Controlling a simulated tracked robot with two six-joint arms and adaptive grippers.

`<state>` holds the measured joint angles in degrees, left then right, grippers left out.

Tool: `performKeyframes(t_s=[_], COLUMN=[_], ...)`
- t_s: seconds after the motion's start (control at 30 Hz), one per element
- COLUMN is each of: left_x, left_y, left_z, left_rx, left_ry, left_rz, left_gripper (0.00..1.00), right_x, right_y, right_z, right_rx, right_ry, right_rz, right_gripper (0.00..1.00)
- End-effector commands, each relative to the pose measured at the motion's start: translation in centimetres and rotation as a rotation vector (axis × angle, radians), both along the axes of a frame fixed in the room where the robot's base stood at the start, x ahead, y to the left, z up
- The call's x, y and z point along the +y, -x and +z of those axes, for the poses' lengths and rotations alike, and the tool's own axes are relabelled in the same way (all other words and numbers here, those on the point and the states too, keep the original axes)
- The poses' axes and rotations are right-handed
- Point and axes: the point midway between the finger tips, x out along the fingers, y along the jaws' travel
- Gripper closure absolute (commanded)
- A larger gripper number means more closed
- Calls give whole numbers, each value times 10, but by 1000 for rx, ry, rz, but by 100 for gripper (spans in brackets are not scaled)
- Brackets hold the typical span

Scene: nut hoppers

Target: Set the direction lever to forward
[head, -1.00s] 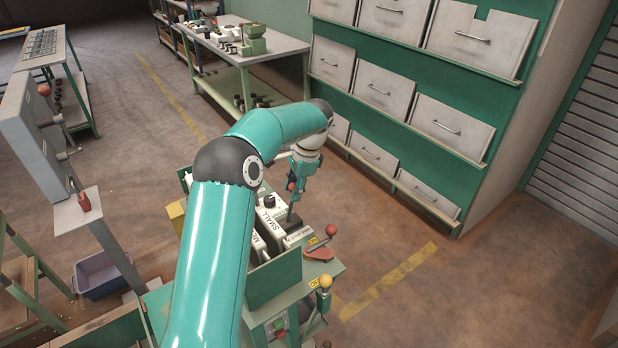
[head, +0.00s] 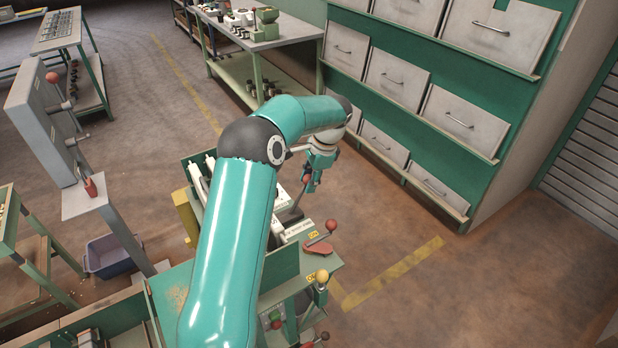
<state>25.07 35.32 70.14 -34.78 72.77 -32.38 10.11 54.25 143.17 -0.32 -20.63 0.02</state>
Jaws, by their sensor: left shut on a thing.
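The direction lever (head: 297,201) stands on the green machine, a thin rod with a red knob (head: 307,180) at its top. The rod leans up and to the right from a dark base. My left gripper (head: 312,183) comes down from above and is shut on the lever near its knob. The fingers partly hide the lever's top. A pale label plate (head: 298,230) lies by its base, too small to read. My right gripper is not in view.
Nearby on the machine stand a red-knobbed lever on a red plate (head: 319,248) and a yellow-knobbed lever (head: 322,276). My left arm hides much of the machine. A grey drawer cabinet (head: 395,80) stands behind. Open floor (head: 480,275) lies to the right.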

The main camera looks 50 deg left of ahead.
Motion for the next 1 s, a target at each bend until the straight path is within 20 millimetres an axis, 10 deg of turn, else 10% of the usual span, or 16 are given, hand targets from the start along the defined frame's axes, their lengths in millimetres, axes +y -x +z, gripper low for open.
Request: performKeyframes(t_s=[0.1,0.13,0.3,0.67,1.0], left_x=[0,0,-1,-3,-14], left_y=[-2,-3,-3,-4,-15], left_z=[-2,-2,-2,2,52], left_rx=[-1,0,1,1,-3], left_ry=[-4,-3,-2,-2,-4], left_rz=[-5,-6,-7,-7,-10], left_gripper=[100,67,43,43,43], right_x=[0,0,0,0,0], right_y=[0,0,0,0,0], right_z=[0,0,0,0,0], right_rx=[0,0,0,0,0], right_ry=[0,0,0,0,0], right_rz=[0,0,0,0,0], right_gripper=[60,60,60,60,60])
